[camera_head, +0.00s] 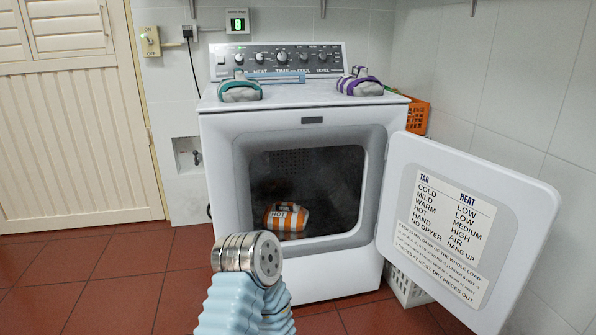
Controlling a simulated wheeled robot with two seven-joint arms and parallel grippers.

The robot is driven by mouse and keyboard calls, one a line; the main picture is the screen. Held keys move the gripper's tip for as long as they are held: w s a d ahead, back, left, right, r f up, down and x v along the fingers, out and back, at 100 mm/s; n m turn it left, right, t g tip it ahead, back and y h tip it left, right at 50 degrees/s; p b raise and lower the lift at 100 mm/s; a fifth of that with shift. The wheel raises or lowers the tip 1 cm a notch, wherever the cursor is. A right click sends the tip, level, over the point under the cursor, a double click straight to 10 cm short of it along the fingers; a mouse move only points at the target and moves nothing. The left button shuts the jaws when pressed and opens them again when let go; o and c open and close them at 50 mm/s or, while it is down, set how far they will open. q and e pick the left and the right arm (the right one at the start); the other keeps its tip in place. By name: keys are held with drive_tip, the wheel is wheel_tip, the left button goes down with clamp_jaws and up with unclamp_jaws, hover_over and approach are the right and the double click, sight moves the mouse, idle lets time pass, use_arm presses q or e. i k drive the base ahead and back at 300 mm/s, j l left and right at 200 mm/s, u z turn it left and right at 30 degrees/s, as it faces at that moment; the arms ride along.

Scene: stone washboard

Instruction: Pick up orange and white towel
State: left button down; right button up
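The orange and white towel (286,220) lies bundled inside the open dryer (300,130), low in the dark drum opening toward its left. A label reading HOT shows on it. A light blue arm of mine with a silver, round-ended joint rises from the bottom edge, in front of the dryer and below the towel in the picture. No gripper fingers show on it, and I cannot tell which arm it is. Nothing of mine appears to touch the towel. Neither gripper is in view.
The dryer door (462,235) stands swung open to the right. A green and white towel (239,93) and a purple and white towel (360,84) lie on the dryer top. An orange basket (417,117) and a white basket (405,288) are at its right. Red floor is clear at left.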

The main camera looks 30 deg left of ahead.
sight(289, 217)
drive_tip(key=u, duration=1)
